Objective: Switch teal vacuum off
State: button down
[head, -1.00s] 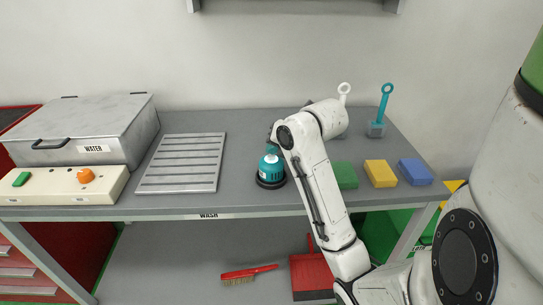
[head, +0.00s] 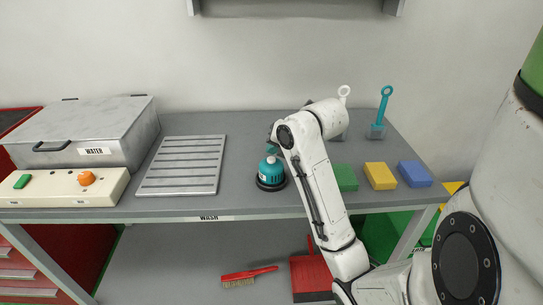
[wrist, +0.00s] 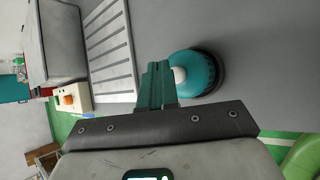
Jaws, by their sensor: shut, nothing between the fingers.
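The teal vacuum (head: 270,171) is a small round unit with a dark base, standing on the grey bench left of my arm. In the wrist view the vacuum (wrist: 197,72) sits just beyond my fingers, with a pale round knob or cap (wrist: 180,75) on the side facing them. My gripper (wrist: 160,70) is shut and empty, its teal fingers together and their tips beside the vacuum; I cannot tell whether they touch it. In the head view my arm largely hides the gripper. The vacuum's switch state cannot be read.
A slatted grey rack (head: 182,165) lies left of the vacuum. Further left are a metal box labelled WATER (head: 85,130) and a cream control panel (head: 62,188) with green and orange controls. Green (head: 345,178), yellow (head: 380,175) and blue (head: 414,174) blocks lie right of my arm.

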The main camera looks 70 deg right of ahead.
aim_at(274, 161)
jog(key=shift+r, duration=0.15)
notch_tip(274, 161, up, 6)
jog(key=p, duration=0.4)
dwell(0.4)
jog(key=shift+a, duration=0.1)
